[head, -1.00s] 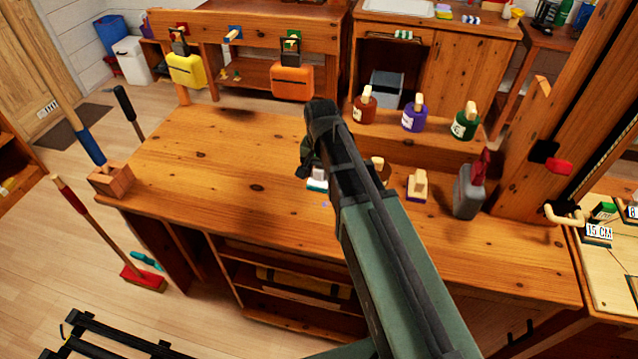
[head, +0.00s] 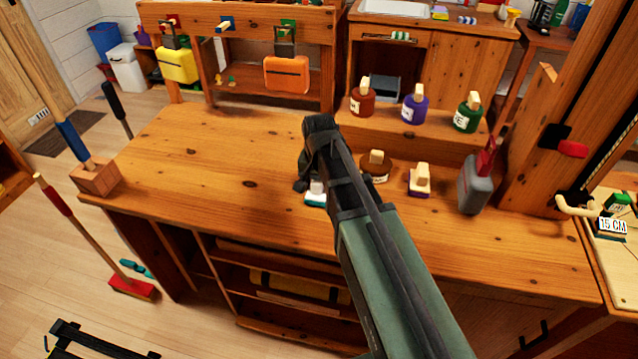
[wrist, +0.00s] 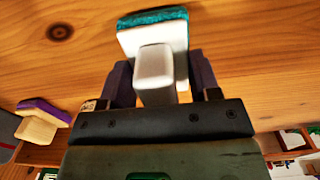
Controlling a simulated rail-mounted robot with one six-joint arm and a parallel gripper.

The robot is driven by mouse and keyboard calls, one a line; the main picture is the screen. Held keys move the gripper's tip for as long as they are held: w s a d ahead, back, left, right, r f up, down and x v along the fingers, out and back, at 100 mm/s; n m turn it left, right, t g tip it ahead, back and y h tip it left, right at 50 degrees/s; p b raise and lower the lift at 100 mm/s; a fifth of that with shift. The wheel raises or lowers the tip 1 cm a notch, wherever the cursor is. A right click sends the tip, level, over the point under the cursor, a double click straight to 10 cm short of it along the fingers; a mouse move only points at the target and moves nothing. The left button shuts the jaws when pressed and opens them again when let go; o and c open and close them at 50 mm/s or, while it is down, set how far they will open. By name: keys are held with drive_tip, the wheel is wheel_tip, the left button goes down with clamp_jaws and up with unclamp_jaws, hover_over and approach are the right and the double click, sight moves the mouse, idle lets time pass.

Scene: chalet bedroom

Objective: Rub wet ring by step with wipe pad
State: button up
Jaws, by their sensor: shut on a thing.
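The wipe pad has a white body, a teal underside and a pale block handle. It shows at my gripper on the wooden bench top in the head view (head: 315,198) and large in the wrist view (wrist: 178,35). My gripper (head: 312,187) is shut on the handle, with a dark finger on each side in the wrist view (wrist: 160,80). The pad is at or just above the wood; I cannot tell if it touches. I cannot make out a wet ring; my arm hides part of the bench. A raised wooden step (head: 420,134) carries several bottles.
Red (head: 363,98), purple (head: 414,105) and green (head: 467,113) bottles stand on the step. The bench's left half (head: 190,165) is mostly clear.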

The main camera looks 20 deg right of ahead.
sight(316, 199)
drive_tip(key=shift+s+a, duration=0.4)
drive_tip(key=shift+s, duration=0.4)
drive_tip(key=shift+s+a, duration=0.3)
drive_tip(key=shift+s, duration=0.2)
drive_tip(key=shift+s+a, duration=0.25)
drive_tip(key=shift+s, duration=0.25)
drive_tip(key=w, duration=0.1)
drive_tip(key=w+d, duration=0.1)
drive_tip(key=w, duration=0.1)
drive_tip(key=shift+w+d, duration=0.3)
drive_tip(key=shift+d, duration=0.1)
wheel_tip(316, 199, up, 8)
drive_tip(key=p, duration=0.7)
drive_tip(key=shift+d+f+p, duration=0.1)
drive_tip(key=shift+f+p, duration=0.1)
drive_tip(key=shift+p, duration=0.2)
wheel_tip(316, 199, down, 6)
drive_tip(key=b, duration=0.6)
drive_tip(key=shift+f, duration=0.1)
drive_tip(key=shift+f+b, duration=1)
drive_tip(key=shift+b, duration=0.1)
